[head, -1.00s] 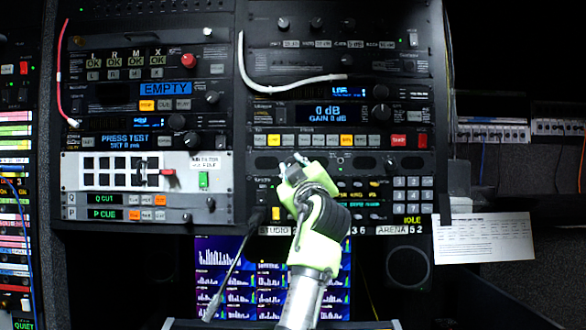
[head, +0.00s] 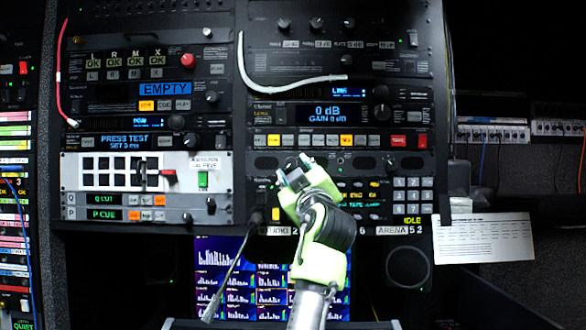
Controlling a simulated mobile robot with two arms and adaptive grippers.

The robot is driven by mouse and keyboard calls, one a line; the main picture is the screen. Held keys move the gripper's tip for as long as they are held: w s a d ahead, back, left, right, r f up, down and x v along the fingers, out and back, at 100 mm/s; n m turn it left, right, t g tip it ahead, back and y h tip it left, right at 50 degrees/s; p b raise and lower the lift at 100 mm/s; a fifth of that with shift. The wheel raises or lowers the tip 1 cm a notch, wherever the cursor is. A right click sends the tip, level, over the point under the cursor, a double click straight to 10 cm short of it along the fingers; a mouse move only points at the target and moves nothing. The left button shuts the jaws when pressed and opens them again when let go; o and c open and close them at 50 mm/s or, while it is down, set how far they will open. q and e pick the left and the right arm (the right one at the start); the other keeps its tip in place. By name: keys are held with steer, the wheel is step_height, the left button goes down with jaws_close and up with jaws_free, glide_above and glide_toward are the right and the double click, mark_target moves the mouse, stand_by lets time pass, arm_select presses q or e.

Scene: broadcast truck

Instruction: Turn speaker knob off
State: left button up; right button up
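My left gripper (head: 292,175) is raised in front of the intercom panel (head: 265,166), at the panel's left-middle part, with its fingertips pointing up and left. I cannot tell whether the fingers are open or shut, or whether they touch the panel. The gripper and its wrist cover part of the panel's controls and the label strip below. I cannot single out the speaker knob; it may be hidden behind the gripper. A round speaker grille (head: 404,269) shows at the lower right of the rack. My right gripper is not in view.
A thin gooseneck microphone (head: 228,278) hangs from the panel left of my arm. A white cable (head: 292,84) curves across the upper units. A monitor (head: 218,270) sits below, behind my arm. A paper sheet (head: 484,238) is at the right.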

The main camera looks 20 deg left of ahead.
arm_select(q)
steer(key=v, duration=0.5)
steer(key=shift+f, duration=0.15)
